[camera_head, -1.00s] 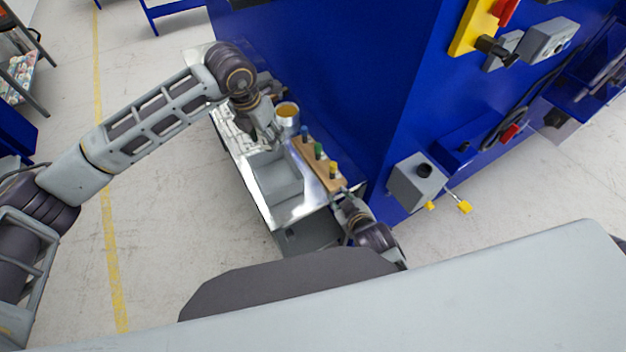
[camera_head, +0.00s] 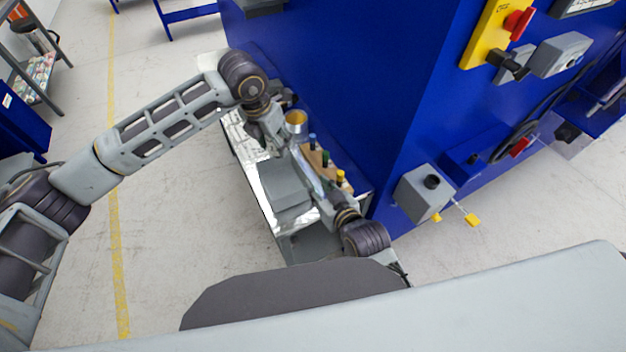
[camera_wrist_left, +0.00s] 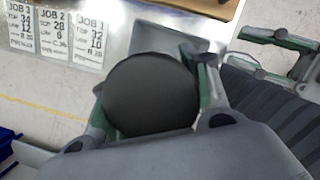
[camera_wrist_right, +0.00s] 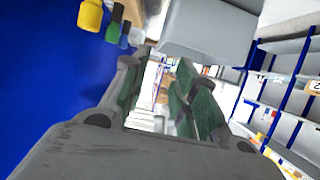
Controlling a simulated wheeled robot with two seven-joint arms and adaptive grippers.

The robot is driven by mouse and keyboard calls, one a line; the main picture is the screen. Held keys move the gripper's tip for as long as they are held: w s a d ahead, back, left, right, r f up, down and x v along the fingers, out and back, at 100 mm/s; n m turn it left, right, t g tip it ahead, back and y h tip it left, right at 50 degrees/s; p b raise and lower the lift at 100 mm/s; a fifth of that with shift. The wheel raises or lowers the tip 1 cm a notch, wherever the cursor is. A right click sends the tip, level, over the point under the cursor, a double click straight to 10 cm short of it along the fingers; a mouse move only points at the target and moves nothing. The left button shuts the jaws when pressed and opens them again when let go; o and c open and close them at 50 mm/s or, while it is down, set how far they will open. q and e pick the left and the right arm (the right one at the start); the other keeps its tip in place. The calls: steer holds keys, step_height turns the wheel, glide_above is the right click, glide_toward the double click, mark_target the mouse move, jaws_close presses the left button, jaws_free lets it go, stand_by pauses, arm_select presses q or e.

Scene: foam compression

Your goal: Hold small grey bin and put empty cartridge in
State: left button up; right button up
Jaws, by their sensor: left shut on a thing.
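The small grey bin (camera_head: 283,187) stands on the metal bench, and its near part shows at the top of the right wrist view (camera_wrist_right: 212,28). My left gripper (camera_head: 280,137) is shut on a round cartridge, whose dark disc-shaped end (camera_wrist_left: 152,95) fills the space between its fingers. In the head view the cartridge (camera_head: 296,121) is a grey can with an amber inside, above the bench behind the bin. My right gripper (camera_head: 303,163) is at the bin's right side, over the wooden rack. Its fingers (camera_wrist_right: 160,95) are apart, with nothing visible between them.
A wooden rack (camera_head: 318,166) with blue, green and yellow capped items stands right of the bin. Job cards (camera_wrist_left: 55,38) lie on the bench's far left end. A tall blue machine (camera_head: 330,70) walls off the right side. A grey control box (camera_head: 423,192) sticks out from it.

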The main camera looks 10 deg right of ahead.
mark_target(301, 168)
steer(key=shift+w, duration=0.15)
steer(key=shift+x, duration=5.85)
steer(key=shift+f, duration=0.1)
steer(key=shift+c, duration=0.3)
jaws_close()
